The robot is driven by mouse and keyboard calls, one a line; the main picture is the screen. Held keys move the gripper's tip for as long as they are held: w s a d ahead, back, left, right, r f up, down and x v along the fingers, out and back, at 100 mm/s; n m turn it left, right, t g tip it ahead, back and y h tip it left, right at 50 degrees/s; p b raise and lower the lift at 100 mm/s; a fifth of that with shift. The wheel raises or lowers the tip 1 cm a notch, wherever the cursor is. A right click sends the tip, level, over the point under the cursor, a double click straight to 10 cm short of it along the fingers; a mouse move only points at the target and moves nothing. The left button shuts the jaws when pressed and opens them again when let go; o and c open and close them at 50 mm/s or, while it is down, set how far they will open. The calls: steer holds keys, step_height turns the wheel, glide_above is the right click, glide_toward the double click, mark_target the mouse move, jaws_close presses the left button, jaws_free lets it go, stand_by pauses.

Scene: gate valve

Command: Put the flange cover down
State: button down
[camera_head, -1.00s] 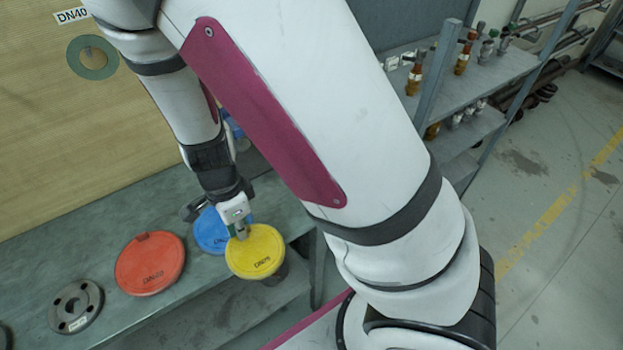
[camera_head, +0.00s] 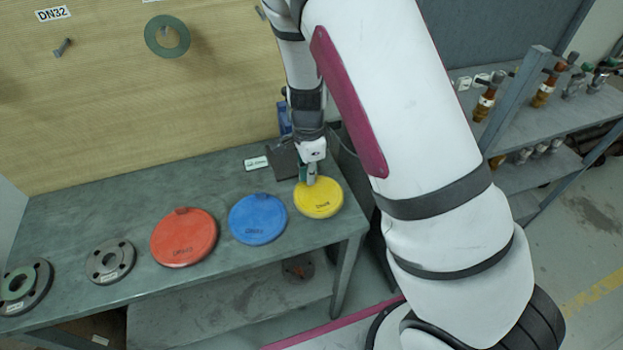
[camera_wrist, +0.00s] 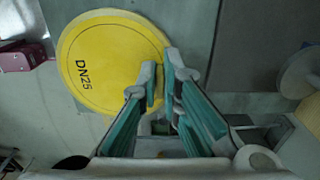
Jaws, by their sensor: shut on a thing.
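The yellow flange cover (camera_head: 319,200) is a round disc at the right end of the grey-green workbench (camera_head: 130,190). In the head view I cannot tell whether it touches the bench top or is just above it. My gripper (camera_head: 311,180) is at its far rim, pointing down. The wrist view shows the cover (camera_wrist: 105,62) marked DN25, with the fingertips of my gripper (camera_wrist: 160,84) shut on its edge. The part between the fingertips is mostly hidden by them.
A blue cover (camera_head: 257,219) lies left of the yellow one, then a red cover (camera_head: 184,237). Two dark flanges (camera_head: 110,262) lie at the left. A small label (camera_head: 256,163) stands behind the blue cover. The bench's right edge is close to the yellow cover. A shelf with valves (camera_head: 541,92) stands right.

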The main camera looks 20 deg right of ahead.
steer(key=shift+w+d, duration=0.4)
steer(key=shift+w, duration=0.05)
steer(key=shift+w+f+p, duration=0.1)
steer(key=shift+f+p, duration=0.3)
steer(key=shift+f, duration=1.45)
steer(key=shift+f, duration=0.1)
steer(key=c, duration=1.8)
jaws_free()
